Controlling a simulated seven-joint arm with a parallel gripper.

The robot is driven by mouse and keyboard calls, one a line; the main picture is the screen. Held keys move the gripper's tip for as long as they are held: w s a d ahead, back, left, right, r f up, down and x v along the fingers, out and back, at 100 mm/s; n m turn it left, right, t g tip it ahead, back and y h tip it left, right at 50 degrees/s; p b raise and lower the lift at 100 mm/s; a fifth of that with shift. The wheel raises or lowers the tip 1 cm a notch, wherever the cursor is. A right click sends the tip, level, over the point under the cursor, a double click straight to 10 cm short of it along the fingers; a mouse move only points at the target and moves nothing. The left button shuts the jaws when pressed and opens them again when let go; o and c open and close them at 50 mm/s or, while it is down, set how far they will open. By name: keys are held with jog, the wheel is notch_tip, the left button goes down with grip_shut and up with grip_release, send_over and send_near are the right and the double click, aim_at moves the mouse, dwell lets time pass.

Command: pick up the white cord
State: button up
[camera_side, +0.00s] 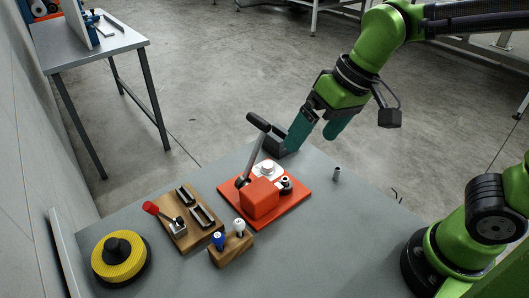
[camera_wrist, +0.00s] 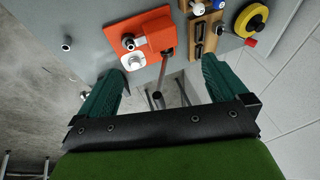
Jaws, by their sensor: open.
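I cannot make out a white cord in either view. My gripper (camera_side: 309,143), with two teal fingers, is open and empty above the back edge of the grey table; its fingers also show spread apart in the wrist view (camera_wrist: 163,66). An orange fixture (camera_side: 260,198) stands in front of it, carrying a white round part (camera_side: 267,168) and a tilted lever with a black handle (camera_side: 258,122). In the wrist view the orange fixture (camera_wrist: 155,32) lies ahead of the fingers, and the lever reaches back between them.
A wooden block with black slots and a red-knobbed lever (camera_side: 151,208) sits left of the fixture. A small wooden block (camera_side: 231,252) holds blue and white knobs. A yellow disc (camera_side: 108,263) is front left. A small metal cylinder (camera_side: 336,173) stands right, with clear table around it.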

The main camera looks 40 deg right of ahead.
jog(key=s+d+m+t, duration=0.1)
jog(key=d, duration=0.2)
jog(key=s+d+m+t, duration=0.1)
jog(key=s+d, duration=0.1)
jog(key=d, duration=0.1)
jog(key=s+d+m+t, duration=0.1)
jog(key=s+d, duration=0.1)
jog(key=d, duration=0.1)
jog(key=shift+d+r+t+h, duration=0.1)
jog(key=shift+r+t+h, duration=0.2)
jog(key=shift+r, duration=0.1)
jog(key=shift+c, duration=0.8)
jog(key=shift+d+r, duration=0.1)
jog(key=shift+d, duration=0.1)
jog(key=shift+c, duration=1.2)
jog(key=c, duration=0.7)
